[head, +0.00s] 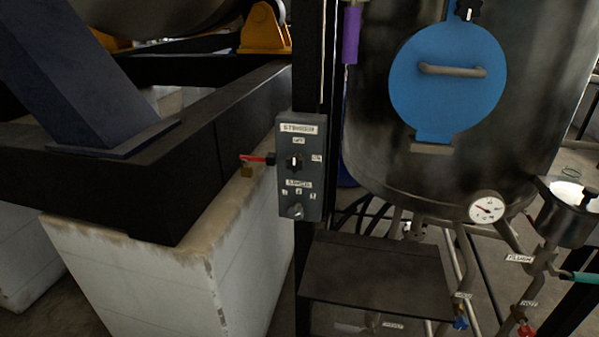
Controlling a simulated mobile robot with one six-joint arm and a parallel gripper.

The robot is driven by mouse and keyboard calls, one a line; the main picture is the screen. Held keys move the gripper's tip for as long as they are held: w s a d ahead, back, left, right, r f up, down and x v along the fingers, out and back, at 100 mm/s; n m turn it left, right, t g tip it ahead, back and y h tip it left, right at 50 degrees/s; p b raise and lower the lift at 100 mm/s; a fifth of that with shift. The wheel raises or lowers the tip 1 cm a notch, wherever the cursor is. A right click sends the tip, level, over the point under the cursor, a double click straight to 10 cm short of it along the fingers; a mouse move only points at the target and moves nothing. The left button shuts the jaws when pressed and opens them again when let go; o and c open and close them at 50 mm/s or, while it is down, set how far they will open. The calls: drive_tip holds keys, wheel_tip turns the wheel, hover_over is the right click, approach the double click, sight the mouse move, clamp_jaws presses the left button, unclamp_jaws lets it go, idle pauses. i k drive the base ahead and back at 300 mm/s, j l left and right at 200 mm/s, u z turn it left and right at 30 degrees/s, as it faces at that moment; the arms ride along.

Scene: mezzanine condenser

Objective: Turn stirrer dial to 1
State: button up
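A grey control box (287,205) is mounted on a dark upright post in the middle of the head view. Its top label (298,128) seems to read "STIRRER", but it is blurred. Below that is a black upper knob (295,162) with a white pointer line that looks roughly upright. Small labels sit above it and to its right. A lower label (298,184) and a row of small marks stand over a grey lower knob (296,210). I cannot read these marks, nor tell which knob is the stirrer dial or the lower knob's setting. My gripper is not in view.
A dark steel frame on a white block (150,265) stands left. A steel vessel (375,150) with a blue hatch (440,105) and a gauge (487,208) stands right, above a dark panel (375,275).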

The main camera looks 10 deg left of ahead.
sight(295, 212)
drive_tip(key=j, duration=0.8)
drive_tip(key=i+j, duration=0.15)
drive_tip(key=j, duration=1.45)
drive_tip(key=i+z, duration=0.05)
drive_tip(key=i, duration=0.05)
